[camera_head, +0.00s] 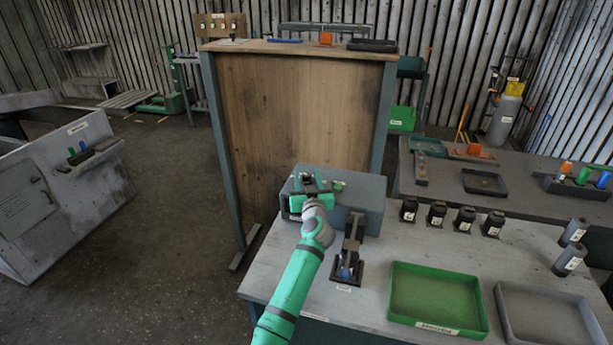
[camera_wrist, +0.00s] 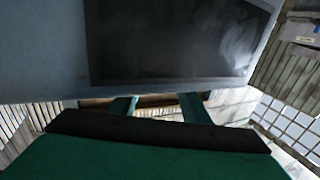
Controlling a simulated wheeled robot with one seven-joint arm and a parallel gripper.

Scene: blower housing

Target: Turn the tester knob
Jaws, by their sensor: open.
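The tester is a grey-blue box (camera_head: 368,190) at the back left of the workbench. My gripper (camera_head: 308,184) is at its left front, with my green arm reaching up from below. In the wrist view my gripper (camera_wrist: 160,104) shows two green fingers spread apart with nothing visible between them. A grey-blue casing with a dark panel (camera_wrist: 170,40) fills the top of that view, close beyond the fingers. I cannot make out the knob in either view; my gripper and wrist cover part of the tester's front. Whether the fingers touch the tester cannot be told.
A black stand (camera_head: 351,250) with a blue part stands just right of my forearm. Several black cylinders (camera_head: 437,214) line the bench right of the tester. A green tray (camera_head: 437,298) and a grey tray (camera_head: 547,318) lie in front. A tall wooden panel (camera_head: 300,120) rises behind.

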